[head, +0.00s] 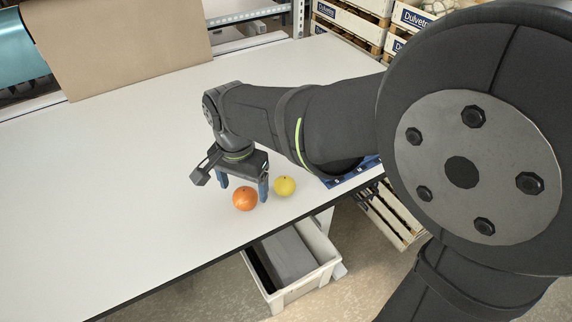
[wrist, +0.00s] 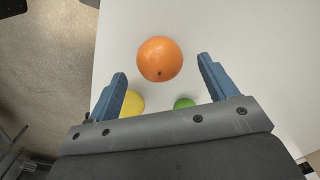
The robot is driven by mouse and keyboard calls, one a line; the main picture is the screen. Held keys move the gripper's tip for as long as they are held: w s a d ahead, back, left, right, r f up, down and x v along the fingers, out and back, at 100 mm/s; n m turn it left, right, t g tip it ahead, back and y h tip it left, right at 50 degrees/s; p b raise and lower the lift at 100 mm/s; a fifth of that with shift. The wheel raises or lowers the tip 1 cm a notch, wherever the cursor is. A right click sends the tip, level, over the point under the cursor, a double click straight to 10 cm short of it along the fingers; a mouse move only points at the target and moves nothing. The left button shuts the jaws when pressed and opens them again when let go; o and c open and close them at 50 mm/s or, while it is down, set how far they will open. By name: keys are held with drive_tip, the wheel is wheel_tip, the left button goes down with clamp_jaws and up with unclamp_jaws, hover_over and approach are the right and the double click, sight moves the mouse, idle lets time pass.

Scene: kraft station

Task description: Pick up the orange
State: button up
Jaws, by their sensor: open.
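The orange (head: 245,198) rests on the white table near its front edge, just in front of my gripper (head: 243,190) in the head view. In the wrist view the orange (wrist: 160,59) lies ahead of and between the lines of the two blue fingers. My gripper (wrist: 162,70) is open and empty, with its fingers spread wider than the orange. I cannot tell its exact height above the table.
A yellow fruit (head: 284,186) sits right of the orange; in the wrist view it (wrist: 132,103) is partly behind the left finger. A green round thing (wrist: 184,103) shows by the gripper base. A blue crate (head: 352,176) is partly hidden by my arm. The table's left side is clear.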

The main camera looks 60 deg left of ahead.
drive_tip(key=shift+f, duration=1.25)
drive_tip(key=c, duration=1.1)
drive_tip(key=shift+r, duration=0.1)
